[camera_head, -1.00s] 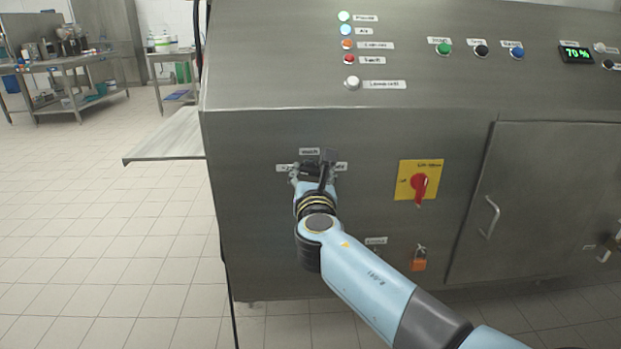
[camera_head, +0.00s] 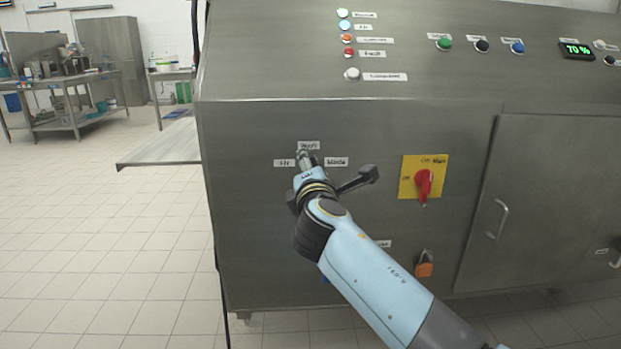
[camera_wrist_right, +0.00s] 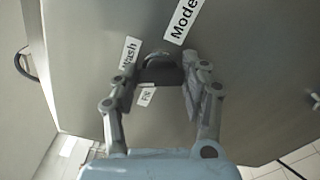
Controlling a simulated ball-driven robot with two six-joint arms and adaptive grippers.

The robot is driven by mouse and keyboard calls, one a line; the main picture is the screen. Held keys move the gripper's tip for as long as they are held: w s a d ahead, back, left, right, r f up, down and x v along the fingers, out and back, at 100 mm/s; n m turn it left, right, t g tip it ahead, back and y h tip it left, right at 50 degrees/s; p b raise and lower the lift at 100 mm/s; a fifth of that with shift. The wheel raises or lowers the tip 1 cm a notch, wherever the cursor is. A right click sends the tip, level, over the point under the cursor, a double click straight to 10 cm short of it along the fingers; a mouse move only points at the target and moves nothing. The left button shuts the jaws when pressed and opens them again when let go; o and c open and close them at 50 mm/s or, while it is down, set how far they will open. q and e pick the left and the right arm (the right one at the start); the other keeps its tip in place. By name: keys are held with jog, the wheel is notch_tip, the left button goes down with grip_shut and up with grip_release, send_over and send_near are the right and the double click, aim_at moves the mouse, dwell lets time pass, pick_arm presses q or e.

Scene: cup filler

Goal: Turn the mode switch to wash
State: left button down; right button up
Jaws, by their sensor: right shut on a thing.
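The mode switch is a small dark knob (camera_wrist_right: 160,70) on the front of the steel machine. In the right wrist view it sits between the fingers of my right gripper (camera_wrist_right: 162,82), which is shut on it. In the head view the gripper (camera_head: 306,158) is at the panel and largely covers the knob. A "Wash" label (camera_wrist_right: 130,52), a "Mode" label (camera_wrist_right: 181,20) and a "Fill" label (camera_wrist_right: 145,95) surround the knob. I cannot tell which label the knob points to. My left gripper is not in view.
Right of the switch is a yellow plate with a red rotary handle (camera_head: 424,184). Below it hangs an orange padlock (camera_head: 425,268). Buttons and a green display (camera_head: 576,50) line the upper panel. A steel shelf (camera_head: 160,152) juts out left.

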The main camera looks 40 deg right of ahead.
jog(key=m+b, duration=0.1)
jog(key=m, duration=0.1)
jog(key=m+b, duration=0.1)
jog(key=m, duration=0.1)
jog(key=shift+f+m+b, duration=0.2)
jog(key=shift+m+b, duration=0.2)
dwell(0.4)
jog(key=o, duration=1.2)
jog(key=shift+r, duration=0.1)
jog(key=shift+c, duration=0.2)
jog(key=v, duration=0.7)
jog(key=shift+s, duration=0.3)
jog(key=shift+a, duration=0.1)
